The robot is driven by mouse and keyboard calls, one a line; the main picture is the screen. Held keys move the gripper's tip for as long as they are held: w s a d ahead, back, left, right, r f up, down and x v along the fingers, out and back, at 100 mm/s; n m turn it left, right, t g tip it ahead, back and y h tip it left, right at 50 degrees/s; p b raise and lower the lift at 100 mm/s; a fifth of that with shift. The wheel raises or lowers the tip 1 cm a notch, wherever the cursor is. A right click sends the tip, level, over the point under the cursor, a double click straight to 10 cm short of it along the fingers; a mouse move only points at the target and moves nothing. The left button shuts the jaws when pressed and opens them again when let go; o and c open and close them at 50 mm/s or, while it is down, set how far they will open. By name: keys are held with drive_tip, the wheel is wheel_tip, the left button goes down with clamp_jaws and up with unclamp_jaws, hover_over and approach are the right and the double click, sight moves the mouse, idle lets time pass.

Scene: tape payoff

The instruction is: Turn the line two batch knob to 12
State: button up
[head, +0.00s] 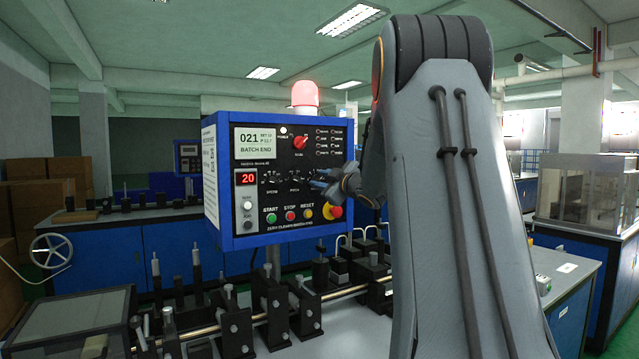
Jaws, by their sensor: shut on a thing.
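A blue-framed control panel (213,215) with a black face stands in the middle of the head view. Its screen (256,143) reads 021 and BATCH END, with small text that looks like SET 12. A red display (247,178) reads 20. The speed knob (271,178) and pitch knob (297,178) sit in a row beside it. My gripper (322,181) is at the right end of this row, shut on the batch knob there. My fingers and wrist hide that knob, its label and its pointer, so I cannot read its setting.
Start (271,217), stop (291,215) and reset buttons (307,213) lie just below. A red emergency button (335,211) is close under my wrist. A red rotary switch (300,143) is above. Rollers and black blocks (273,310) fill the bench below.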

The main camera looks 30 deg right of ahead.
drive_tip(key=o, duration=1.1)
drive_tip(key=shift+c, duration=0.2)
drive_tip(key=s+b, duration=0.2)
drive_tip(key=s, duration=0.5)
drive_tip(key=shift+s+a, duration=0.25)
drive_tip(key=shift+s, duration=0.15)
